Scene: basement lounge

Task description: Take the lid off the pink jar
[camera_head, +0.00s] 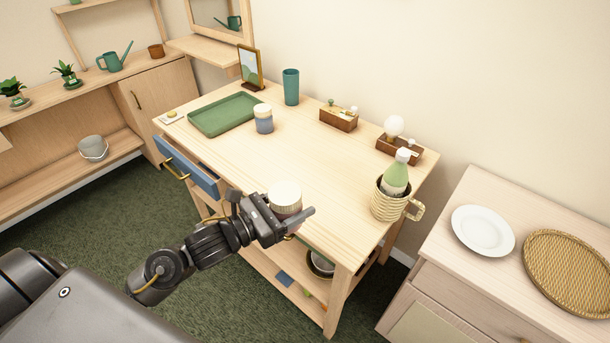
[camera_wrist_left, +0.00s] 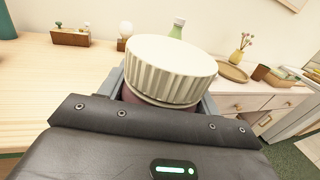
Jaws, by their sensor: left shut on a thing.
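The pink jar (camera_head: 286,209) is at the front edge of the wooden table, mostly hidden by my left gripper (camera_head: 290,218). Its cream ribbed lid (camera_head: 284,193) sits on top of it, and the lid (camera_wrist_left: 172,68) fills the middle of the left wrist view. A little pink jar body (camera_wrist_left: 132,97) shows under the lid there. My left gripper is shut around the jar body, below the lid. I cannot tell whether the jar's base touches the table. My right gripper is not in view.
The table (camera_head: 320,160) is clear in its middle. A blue jar (camera_head: 264,124) with a pale lid, a green tray (camera_head: 195,128) and a teal cup (camera_head: 291,87) stand farther back.

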